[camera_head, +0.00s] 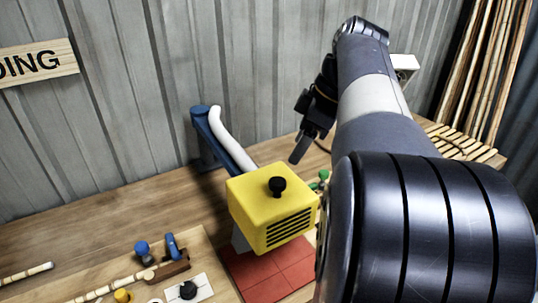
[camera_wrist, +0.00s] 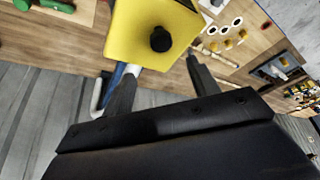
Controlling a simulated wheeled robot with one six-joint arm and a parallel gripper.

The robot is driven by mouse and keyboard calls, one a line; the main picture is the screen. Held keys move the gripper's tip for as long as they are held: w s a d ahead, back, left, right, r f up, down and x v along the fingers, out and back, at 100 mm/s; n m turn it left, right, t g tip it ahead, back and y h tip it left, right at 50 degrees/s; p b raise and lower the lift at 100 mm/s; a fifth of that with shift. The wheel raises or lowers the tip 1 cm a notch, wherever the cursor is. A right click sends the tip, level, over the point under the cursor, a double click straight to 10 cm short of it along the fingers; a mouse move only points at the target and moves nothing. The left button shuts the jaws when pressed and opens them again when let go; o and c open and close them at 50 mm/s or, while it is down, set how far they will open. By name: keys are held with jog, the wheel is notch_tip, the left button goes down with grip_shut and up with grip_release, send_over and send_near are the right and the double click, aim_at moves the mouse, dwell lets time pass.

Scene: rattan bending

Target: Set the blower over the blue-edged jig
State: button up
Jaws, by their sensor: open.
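The blower (camera_head: 272,208) is a yellow box with a black knob on top and dark vent slots, near the middle of the bench in the head view. In the wrist view the blower (camera_wrist: 150,35) lies just beyond the fingertips, its black knob between them in the picture. My gripper (camera_head: 302,148) is open and empty, behind and above the blower in the head view; its two spread fingers (camera_wrist: 160,65) show apart from the knob. I cannot pick out the blue-edged jig with certainty; a small dark panel with blue (camera_wrist: 274,70) shows at the right of the wrist view.
A blue stand (camera_head: 212,135) with a white tube (camera_head: 230,140) rises behind the blower. Red tiles (camera_head: 268,272) lie in front of it. A wooden board (camera_head: 130,265) with a cane and blue-knobbed tools is at left. Slats (camera_head: 462,143) lie at right. The back-left bench is clear.

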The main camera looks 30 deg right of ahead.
aim_at(278, 181)
jog(key=p+x, duration=0.1)
jog(key=x, duration=0.9)
jog(key=shift+a+f, duration=0.1)
jog(key=shift+f, duration=0.2)
jog(key=shift+c, duration=0.5)
grip_shut()
